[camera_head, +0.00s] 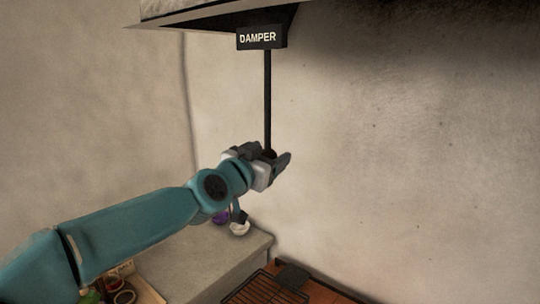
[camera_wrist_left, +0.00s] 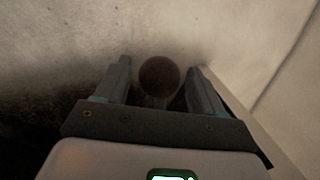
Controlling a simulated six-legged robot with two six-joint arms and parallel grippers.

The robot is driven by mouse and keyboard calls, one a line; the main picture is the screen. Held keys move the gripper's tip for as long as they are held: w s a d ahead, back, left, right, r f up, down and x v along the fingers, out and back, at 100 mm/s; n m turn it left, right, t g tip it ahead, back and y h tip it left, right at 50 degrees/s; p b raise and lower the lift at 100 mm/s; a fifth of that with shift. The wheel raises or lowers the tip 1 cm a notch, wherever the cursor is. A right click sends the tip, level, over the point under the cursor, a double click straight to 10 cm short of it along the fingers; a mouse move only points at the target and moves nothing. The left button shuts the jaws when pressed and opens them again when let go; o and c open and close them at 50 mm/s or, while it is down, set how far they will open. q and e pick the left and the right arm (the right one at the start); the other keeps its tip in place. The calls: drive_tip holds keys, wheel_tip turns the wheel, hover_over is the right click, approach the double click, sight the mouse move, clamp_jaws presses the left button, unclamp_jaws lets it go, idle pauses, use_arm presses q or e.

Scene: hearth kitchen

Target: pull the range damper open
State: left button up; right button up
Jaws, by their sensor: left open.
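The range damper is a dark vertical rod (camera_head: 268,100) hanging below a black box with the label DAMPER (camera_head: 261,38) under the hood. At its lower end is a dark round knob (camera_head: 269,154), mostly hidden by my gripper in the head view. My left gripper (camera_head: 276,158) is at the knob, with its arm coming in from the left. In the left wrist view the brown knob (camera_wrist_left: 159,76) sits between the two open fingers of my left gripper (camera_wrist_left: 162,80), with a visible gap on each side. My right gripper is not in view.
The hood (camera_head: 200,14) overhangs at the top. Below are a grey counter (camera_head: 200,262) with a white item (camera_head: 239,228) and a purple item (camera_head: 221,217), a tray at the lower left and a dark grill rack (camera_head: 262,290). The wall to the right is bare.

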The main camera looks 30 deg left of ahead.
use_arm(q)
drive_tip(key=shift+w+f, duration=0.2)
drive_tip(key=shift+w, duration=0.8)
drive_tip(key=shift+w+a+f, duration=0.1)
drive_tip(key=shift+w, duration=0.1)
drive_tip(key=shift+s+a, duration=0.1)
drive_tip(key=shift+a, duration=0.05)
drive_tip(key=shift+s, duration=0.25)
drive_tip(key=shift+s+d+r, duration=0.15)
drive_tip(key=shift+d+r, duration=0.05)
drive_tip(key=shift+r, duration=0.05)
drive_tip(key=c, duration=0.6)
clamp_jaws()
wheel_tip(320, 180, down, 8)
drive_tip(key=b, duration=0.6)
drive_tip(key=shift+b, duration=0.35)
drive_tip(key=shift+r, duration=0.1)
